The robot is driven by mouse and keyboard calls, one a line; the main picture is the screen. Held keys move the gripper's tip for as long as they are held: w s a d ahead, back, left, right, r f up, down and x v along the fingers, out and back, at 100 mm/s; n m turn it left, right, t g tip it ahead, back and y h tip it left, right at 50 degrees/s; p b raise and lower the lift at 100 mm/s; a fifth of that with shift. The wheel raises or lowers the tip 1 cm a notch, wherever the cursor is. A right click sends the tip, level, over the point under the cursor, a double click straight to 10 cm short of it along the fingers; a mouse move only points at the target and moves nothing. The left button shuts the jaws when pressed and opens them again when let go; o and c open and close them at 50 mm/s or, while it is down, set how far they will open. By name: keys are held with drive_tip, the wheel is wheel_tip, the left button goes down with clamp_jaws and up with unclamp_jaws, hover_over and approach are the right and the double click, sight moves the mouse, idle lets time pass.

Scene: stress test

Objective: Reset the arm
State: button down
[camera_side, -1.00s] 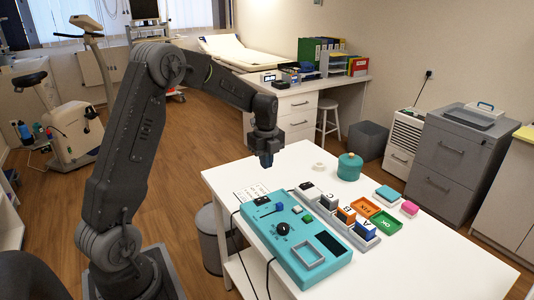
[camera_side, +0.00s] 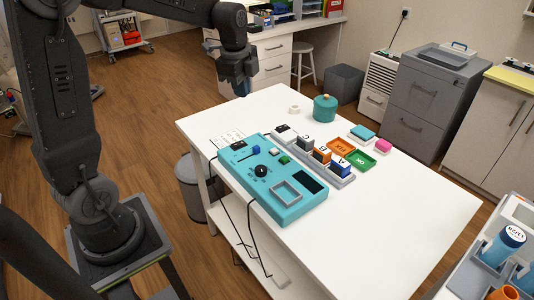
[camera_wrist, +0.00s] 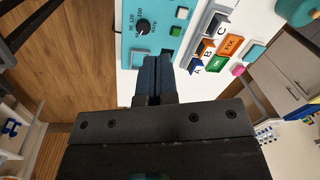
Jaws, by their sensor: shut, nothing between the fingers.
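My gripper (camera_side: 240,90) is shut and empty. In the side view it hangs above and beyond the far left corner of the white table (camera_side: 400,240), apart from everything on it. In the wrist view the closed dark blue fingers (camera_wrist: 155,75) point toward the teal control panel (camera_wrist: 128,30). That panel (camera_side: 245,180) lies flat on the table with a black knob (camera_side: 262,171), a blue-handled slider (camera_side: 256,149), a green button (camera_side: 284,159) and a grey square frame (camera_side: 286,193).
Lettered blocks (camera_side: 321,155) stand in a grey rack beside the panel. An orange tray (camera_side: 340,147), a green tray (camera_side: 361,161) and a teal pot (camera_side: 325,108) are behind. Black cables hang off the near edge. The table's front right is clear.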

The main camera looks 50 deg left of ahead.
drive_tip(key=s+d+r+n+t, duration=0.1)
drive_tip(key=s+d+n+t, duration=0.1)
drive_tip(key=s+d+n, duration=0.4)
drive_tip(key=s+d+r+n+t, duration=0.2)
drive_tip(key=s+d+n, duration=0.5)
drive_tip(key=s, duration=0.5)
drive_tip(key=shift+s+d+r+h, duration=0.15)
drive_tip(key=shift+s+d+h, duration=0.15)
drive_tip(key=shift+s, duration=0.1)
